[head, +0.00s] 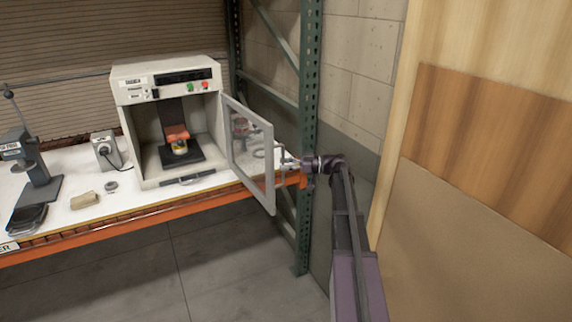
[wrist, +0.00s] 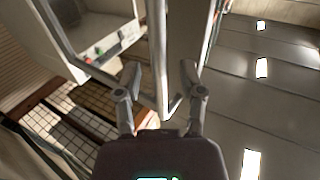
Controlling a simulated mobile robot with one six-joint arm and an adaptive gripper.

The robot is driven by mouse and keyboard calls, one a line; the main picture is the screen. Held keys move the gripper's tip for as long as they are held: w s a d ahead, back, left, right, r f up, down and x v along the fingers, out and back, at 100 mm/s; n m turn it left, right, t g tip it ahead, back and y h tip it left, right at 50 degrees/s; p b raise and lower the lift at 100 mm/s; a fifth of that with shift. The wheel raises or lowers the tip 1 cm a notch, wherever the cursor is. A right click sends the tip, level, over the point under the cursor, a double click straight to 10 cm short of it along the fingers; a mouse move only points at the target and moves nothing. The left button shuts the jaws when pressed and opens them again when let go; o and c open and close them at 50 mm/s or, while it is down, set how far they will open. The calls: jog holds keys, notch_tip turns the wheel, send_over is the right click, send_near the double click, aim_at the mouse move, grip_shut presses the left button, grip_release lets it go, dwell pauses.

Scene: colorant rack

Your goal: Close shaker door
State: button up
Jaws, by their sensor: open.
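The shaker (head: 133,125) is a beige cabinet with an open front, standing on the workbench. Its grey-framed, see-through shaker door (head: 269,172) stands open, swung outward from the cabinet's right side. My gripper (head: 287,162) is just right of the door's free edge in the head view. In the wrist view my gripper (wrist: 160,76) has its two fingers apart, with the door's edge bar (wrist: 164,50) running between or just beyond them. I cannot tell whether either finger touches it. A small can with an orange part above it sits inside the shaker.
The white-topped workbench (head: 85,215) has an orange front beam. A green rack post (head: 306,120) and a block wall stand close behind my gripper. Wooden panels (head: 490,150) are at the right. A grey press (head: 38,170) stands at the left. The floor before the bench is clear.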

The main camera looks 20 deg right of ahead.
jog(key=shift+w+a, duration=0.2)
jog(key=shift+a, duration=0.2)
grip_shut()
jog(key=shift+d, duration=0.25)
jog(key=shift+a, duration=0.25)
jog(key=shift+s, duration=0.15)
jog(key=shift+a, duration=0.1)
